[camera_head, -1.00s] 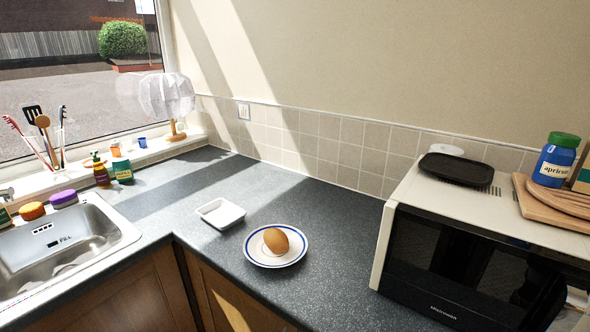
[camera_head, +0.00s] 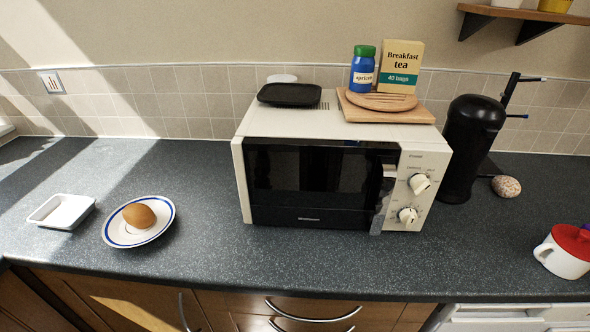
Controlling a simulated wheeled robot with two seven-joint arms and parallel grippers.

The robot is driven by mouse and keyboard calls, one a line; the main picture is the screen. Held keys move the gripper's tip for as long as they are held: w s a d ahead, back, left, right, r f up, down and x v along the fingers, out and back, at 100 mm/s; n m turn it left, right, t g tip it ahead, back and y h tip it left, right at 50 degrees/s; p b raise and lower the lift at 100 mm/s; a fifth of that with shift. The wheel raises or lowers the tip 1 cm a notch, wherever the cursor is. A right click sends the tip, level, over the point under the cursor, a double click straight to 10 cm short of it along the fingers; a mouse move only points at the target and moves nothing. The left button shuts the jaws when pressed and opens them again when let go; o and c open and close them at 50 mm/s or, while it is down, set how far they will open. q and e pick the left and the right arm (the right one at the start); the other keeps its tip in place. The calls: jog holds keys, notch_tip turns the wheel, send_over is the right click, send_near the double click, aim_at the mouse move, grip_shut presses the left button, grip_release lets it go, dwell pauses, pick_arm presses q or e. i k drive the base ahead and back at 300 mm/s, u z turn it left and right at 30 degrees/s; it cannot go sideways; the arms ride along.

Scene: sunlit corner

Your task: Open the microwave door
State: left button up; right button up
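The microwave (camera_head: 242,178) stands on the dark counter in the middle of the head view. It has a cream body and a black glass door (camera_head: 315,185) on its front. The door looks shut. A handle (camera_head: 383,200) runs upright along the door's right edge. Two round knobs, an upper one (camera_head: 419,184) and a lower one (camera_head: 408,215), sit on the panel to the right of the handle. Neither of my grippers shows in the view.
A black tray (camera_head: 290,94), a wooden board (camera_head: 362,115), a blue jar (camera_head: 362,75) and a tea box (camera_head: 401,68) sit on the microwave. A plate (camera_head: 112,234) with a brown egg-like item stands left. A black cylinder (camera_head: 468,150) stands close right. Counter in front is clear.

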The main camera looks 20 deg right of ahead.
aim_at(323, 183)
jog(key=z, duration=0.55)
jog(key=k, duration=1.3)
jog(key=z, duration=0.65)
jog(key=i, duration=0.55)
jog(key=u, duration=0.1)
